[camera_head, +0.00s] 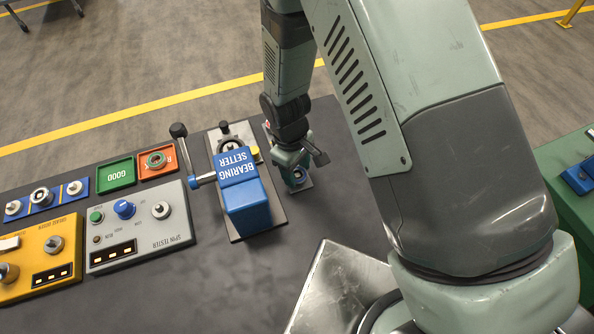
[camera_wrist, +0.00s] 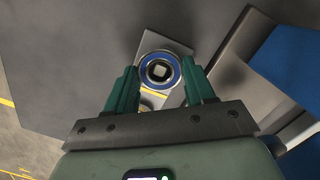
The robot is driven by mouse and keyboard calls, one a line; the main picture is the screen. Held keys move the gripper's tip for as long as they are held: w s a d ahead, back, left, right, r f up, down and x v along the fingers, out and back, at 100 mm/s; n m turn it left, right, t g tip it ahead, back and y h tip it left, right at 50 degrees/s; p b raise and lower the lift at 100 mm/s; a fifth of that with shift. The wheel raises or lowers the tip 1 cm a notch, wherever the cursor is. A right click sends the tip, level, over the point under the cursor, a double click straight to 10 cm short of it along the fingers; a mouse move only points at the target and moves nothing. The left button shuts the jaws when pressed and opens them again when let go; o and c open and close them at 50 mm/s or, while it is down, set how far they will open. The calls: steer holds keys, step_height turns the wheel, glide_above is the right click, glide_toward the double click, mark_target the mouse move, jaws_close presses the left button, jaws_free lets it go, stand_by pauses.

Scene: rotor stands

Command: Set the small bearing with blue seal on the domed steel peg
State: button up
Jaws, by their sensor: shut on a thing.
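The small bearing with blue seal (camera_wrist: 147,76) sits between the fingertips of my gripper (camera_wrist: 161,68) in the wrist view, and the fingers are shut on it. A pale, squarish bright thing shows through its bore; I cannot tell whether this is the top of the domed steel peg. Below the bearing is a small grey plate (camera_wrist: 173,98), with another round part half hidden behind my gripper. In the head view my gripper (camera_head: 298,172) is low over this small plate (camera_head: 306,185), just right of the bearing setter. Whether the bearing touches anything beneath it is unclear.
The blue bearing setter (camera_head: 245,205), with its lever, stands close on the left. Further left are the grey spin tester (camera_head: 150,240), a green tray (camera_head: 115,175), an orange tray (camera_head: 143,172) holding a ring, and a blue rack (camera_head: 62,190) with bearings. Dark bench lies free in front.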

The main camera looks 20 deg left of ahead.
step_height(320, 180, up, 9)
step_height(320, 180, up, 3)
glide_above(230, 145)
steer(key=shift+a+f, duration=0.15)
steer(key=shift+f, duration=3.3)
steer(key=shift+f, duration=0.9)
stand_by(0.5)
steer(key=o, duration=1.5)
step_height(230, 145, up, 8)
stand_by(0.6)
